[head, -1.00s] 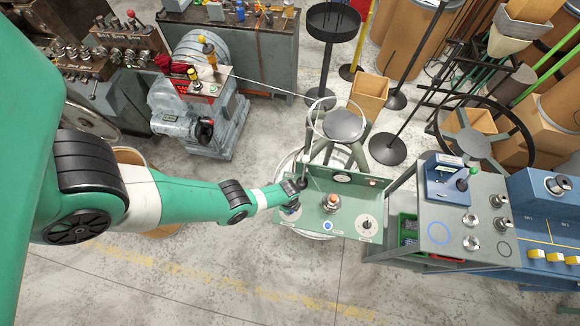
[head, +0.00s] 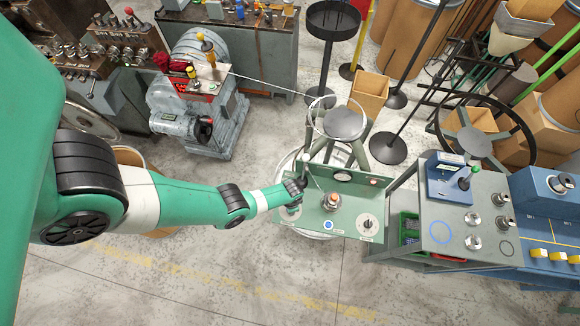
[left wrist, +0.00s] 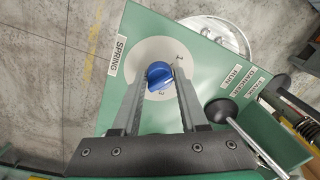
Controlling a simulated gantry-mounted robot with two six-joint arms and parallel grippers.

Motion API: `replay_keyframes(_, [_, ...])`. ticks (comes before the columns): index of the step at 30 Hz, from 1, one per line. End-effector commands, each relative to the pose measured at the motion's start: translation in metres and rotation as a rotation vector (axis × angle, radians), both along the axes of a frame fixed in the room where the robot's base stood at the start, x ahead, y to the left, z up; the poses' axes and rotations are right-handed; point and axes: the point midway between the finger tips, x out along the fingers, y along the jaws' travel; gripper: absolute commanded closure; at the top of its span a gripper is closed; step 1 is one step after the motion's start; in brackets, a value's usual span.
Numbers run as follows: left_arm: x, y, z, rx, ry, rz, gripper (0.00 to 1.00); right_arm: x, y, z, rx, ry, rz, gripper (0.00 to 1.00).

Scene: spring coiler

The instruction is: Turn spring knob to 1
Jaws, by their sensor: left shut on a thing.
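The blue spring knob (left wrist: 158,76) sits on a round grey dial plate (left wrist: 150,52) beside the label SPRING (left wrist: 117,56) in the left wrist view. The dial mark 1 (left wrist: 179,57) shows to the upper right of the knob, and a mark like 3 (left wrist: 162,92) shows below it. I cannot tell exactly where the knob points. My left gripper (left wrist: 158,88) is shut on the knob, one finger on each side. In the head view my left gripper (head: 294,188) is at the left end of the green control panel (head: 345,222), largely covering the knob. My right gripper is not in view.
A black ball-ended lever (left wrist: 220,110) stands close to the right finger. The panel also has a central orange-topped knob (head: 332,199) and another dial (head: 367,224). A grey-topped console (head: 455,235) stands to the right. The floor in front is clear.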

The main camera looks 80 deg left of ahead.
Motion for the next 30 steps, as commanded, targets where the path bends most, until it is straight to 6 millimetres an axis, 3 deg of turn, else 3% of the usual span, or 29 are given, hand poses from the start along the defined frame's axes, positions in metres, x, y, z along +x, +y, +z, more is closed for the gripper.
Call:
replay_keyframes(22, [-0.0004, -0.0005, -0.001, 0.0, 0.0, 0.101, 1.0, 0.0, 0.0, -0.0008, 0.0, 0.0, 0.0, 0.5])
replay_keyframes(23, [-0.0004, -0.0005, -0.001, 0.0, 0.0, 0.101, 0.53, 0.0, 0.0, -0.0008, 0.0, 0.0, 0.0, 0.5])
replay_keyframes(27, [-0.0003, -0.0004, -0.0008, 0.0, 0.0, 0.101, 0.29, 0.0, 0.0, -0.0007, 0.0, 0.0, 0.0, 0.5])
replay_keyframes(30, [-0.0001, -0.0003, -0.0006, 0.0, 0.0, 0.1, 0.29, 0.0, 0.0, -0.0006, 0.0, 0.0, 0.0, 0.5])
